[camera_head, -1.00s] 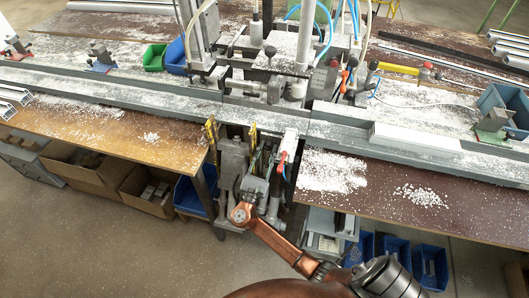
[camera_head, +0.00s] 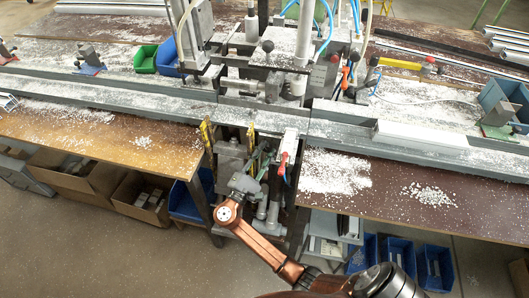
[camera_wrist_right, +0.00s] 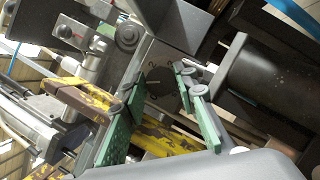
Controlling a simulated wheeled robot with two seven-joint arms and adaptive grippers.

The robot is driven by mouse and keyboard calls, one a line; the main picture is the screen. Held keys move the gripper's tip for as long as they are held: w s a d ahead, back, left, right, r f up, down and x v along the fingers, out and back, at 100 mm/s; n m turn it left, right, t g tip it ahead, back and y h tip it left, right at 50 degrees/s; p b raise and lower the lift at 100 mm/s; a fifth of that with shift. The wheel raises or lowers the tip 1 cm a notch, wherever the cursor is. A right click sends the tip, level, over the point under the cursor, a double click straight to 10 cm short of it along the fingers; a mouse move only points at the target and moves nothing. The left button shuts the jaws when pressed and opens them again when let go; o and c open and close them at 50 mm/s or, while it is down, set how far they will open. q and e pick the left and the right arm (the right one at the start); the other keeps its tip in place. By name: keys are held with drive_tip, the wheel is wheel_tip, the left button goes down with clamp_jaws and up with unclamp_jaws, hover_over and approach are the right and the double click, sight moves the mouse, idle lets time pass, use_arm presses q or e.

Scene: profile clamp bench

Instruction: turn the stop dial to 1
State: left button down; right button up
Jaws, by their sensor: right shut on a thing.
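The stop dial (camera_wrist_right: 160,82) shows in the right wrist view as a dark round disc on a grey block. In the head view my right gripper (camera_head: 258,172) is under the front rail at the middle of the bench, among the clamp parts. The dial cannot be made out there. My left gripper is not in view.
A red-handled lever (camera_head: 283,160) hangs just right of my right gripper, and yellow-marked clamp parts (camera_head: 206,135) stand to its left. The bench rail (camera_head: 100,95) runs above it. Blue bins (camera_head: 398,250) and cardboard boxes (camera_head: 80,175) sit below the table. Open floor lies in front.

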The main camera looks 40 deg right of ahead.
drive_tip(key=shift+f, duration=0.1)
idle(0.3)
drive_tip(key=o, duration=0.9)
drive_tip(key=shift+c, duration=0.2)
drive_tip(key=v, duration=1.2)
drive_tip(key=shift+s, duration=0.1)
